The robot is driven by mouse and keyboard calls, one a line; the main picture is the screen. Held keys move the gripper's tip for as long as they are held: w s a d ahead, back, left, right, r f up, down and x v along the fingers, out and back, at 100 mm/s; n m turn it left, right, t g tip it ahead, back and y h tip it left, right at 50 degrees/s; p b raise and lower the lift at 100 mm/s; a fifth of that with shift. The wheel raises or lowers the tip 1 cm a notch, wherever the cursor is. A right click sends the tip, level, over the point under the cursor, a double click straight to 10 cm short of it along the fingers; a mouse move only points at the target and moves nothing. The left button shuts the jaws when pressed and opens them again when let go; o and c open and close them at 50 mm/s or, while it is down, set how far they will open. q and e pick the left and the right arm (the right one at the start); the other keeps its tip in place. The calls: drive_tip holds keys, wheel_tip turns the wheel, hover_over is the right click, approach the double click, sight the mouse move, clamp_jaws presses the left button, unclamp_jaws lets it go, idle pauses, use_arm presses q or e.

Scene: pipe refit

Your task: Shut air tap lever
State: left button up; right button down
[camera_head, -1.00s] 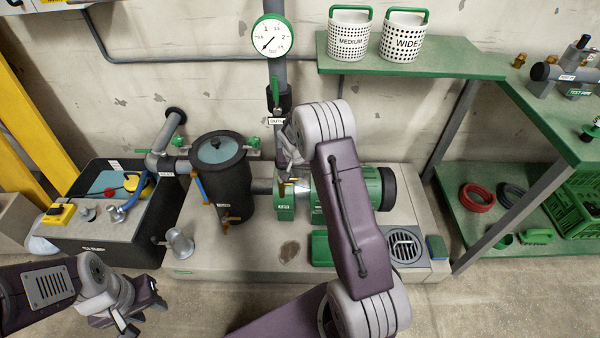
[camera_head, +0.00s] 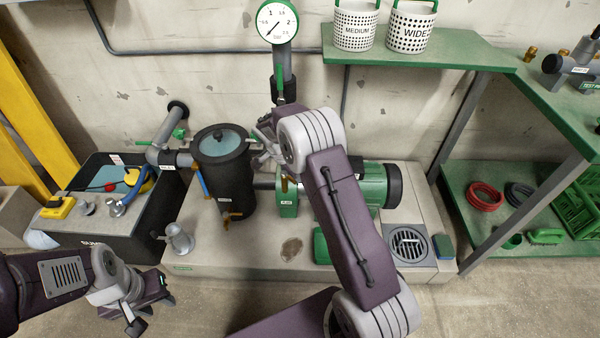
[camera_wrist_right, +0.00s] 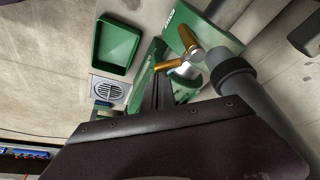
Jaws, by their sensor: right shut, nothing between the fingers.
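A small tap with brass-coloured handles (camera_wrist_right: 190,42) and a pale metal body shows in the right wrist view, above the green pump casing (camera_wrist_right: 222,38). Its label is not readable, so I cannot tell if it is the air tap. In the head view, a small brass-coloured lever (camera_head: 284,185) stands on the green pump (camera_head: 288,205). My right gripper (camera_head: 264,138) is between the black pot and the pump, partly hidden by its wrist. Its fingers (camera_wrist_right: 160,92) are shut and empty, apart from the brass handles. My left gripper (camera_head: 155,302) is at the lower left, away from everything.
A black strainer pot (camera_head: 225,185) with a teal lid stands left of the pump. A vertical pipe with a gauge (camera_head: 278,22) and green lever (camera_head: 279,84) rises behind. A sump tray (camera_head: 122,225) is at left, a green shelf (camera_head: 420,60) at right. The plinth front is fairly clear.

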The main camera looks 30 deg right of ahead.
drive_tip(key=m+p, duration=0.1)
drive_tip(key=a+m+g, duration=0.1)
drive_tip(key=shift+s+a+r+m+p, duration=0.2)
drive_tip(key=shift+a+m+p, duration=0.05)
drive_tip(key=shift+m+p, duration=0.15)
drive_tip(key=shift+w+a+f+m+g+p, duration=0.1)
drive_tip(key=shift+a+m+g+p, duration=0.25)
drive_tip(key=shift+a+m+p, duration=0.5)
drive_tip(key=shift+a+f+m+g+p, duration=0.1)
drive_tip(key=shift+a+m+g+p, duration=0.35)
drive_tip(key=shift+m+p, duration=0.6)
drive_tip(key=shift+a, duration=0.1)
